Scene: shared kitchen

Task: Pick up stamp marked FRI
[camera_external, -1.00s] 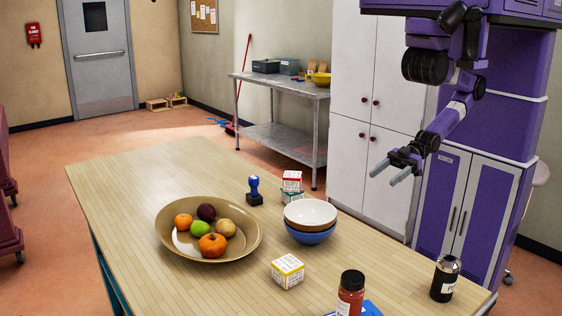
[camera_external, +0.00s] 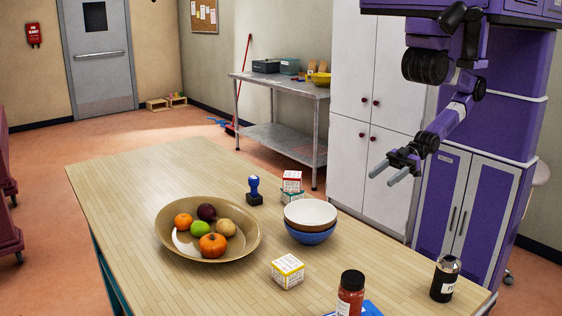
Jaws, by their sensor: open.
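A blue and black hand stamp (camera_external: 254,191) stands upright on the wooden table, behind the bowls and to the right of the fruit dish. Its marking cannot be read from here. A black canister (camera_external: 446,279) with white lettering, only partly readable and starting with "F", stands at the table's right end. My gripper (camera_external: 391,176) is open and empty, held above and beyond the table's right edge, in front of the white cabinet. It is well apart from the stamp and the canister.
A wide dish (camera_external: 168,237) holds several fruits. A red-brown jar (camera_external: 350,297) is at the front, beside a blue item (camera_external: 372,309). The table's far left is clear.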

